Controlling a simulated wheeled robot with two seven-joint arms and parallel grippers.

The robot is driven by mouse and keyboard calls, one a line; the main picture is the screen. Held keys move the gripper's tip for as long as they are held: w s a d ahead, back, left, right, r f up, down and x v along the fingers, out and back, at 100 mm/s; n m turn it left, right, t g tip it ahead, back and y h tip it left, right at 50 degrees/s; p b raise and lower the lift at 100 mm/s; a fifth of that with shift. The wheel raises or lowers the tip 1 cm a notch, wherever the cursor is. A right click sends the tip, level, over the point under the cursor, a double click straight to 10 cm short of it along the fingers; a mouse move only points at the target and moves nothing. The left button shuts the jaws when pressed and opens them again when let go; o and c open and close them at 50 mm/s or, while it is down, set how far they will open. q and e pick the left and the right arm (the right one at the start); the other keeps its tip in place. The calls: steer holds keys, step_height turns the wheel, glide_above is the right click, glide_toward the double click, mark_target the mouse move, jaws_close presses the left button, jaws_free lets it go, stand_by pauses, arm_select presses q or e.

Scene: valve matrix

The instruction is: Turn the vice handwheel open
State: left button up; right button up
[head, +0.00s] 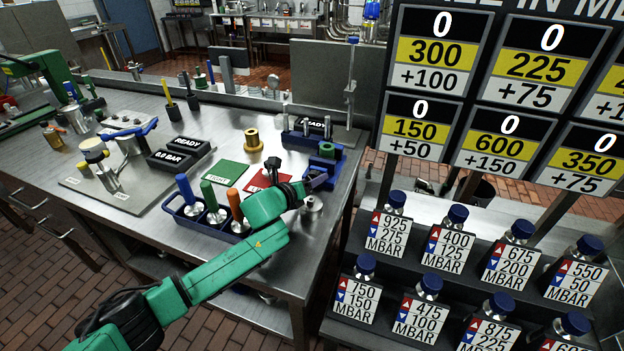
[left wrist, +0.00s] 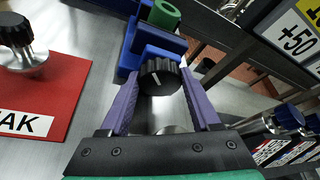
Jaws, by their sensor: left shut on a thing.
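The blue vice (head: 325,168) stands near the right edge of the steel bench, with a green cylinder (head: 327,149) between its jaws. In the left wrist view the vice (left wrist: 150,55) is straight ahead, and the green cylinder (left wrist: 165,14) shows at the top. The vice handwheel (left wrist: 161,76) is a black ribbed knob with a white mark on its face. My left gripper (left wrist: 160,88) has its purple fingers on either side of the handwheel, shut on it. In the head view my left gripper (head: 306,190) partly hides the vice front. My right gripper is not in view.
A red card (head: 257,184) with a black-knobbed part (left wrist: 18,40) lies left of the gripper. A blue rack (head: 205,222) with blue, green and orange handles stands nearby, close to my arm. A stepped rack (head: 440,262) of labelled blue-capped bottles is at the right.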

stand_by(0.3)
arm_select(q)
steer(key=o, duration=1.4)
steer(key=v, duration=1.3)
steer(key=shift+s+a+f+b, duration=0.1)
steer(key=shift+s+a+b, duration=0.05)
steer(key=shift+b, duration=0.15)
steer(key=shift+s+a+r, duration=0.2)
steer(key=shift+s+r, duration=0.1)
steer(key=shift+s, duration=0.2)
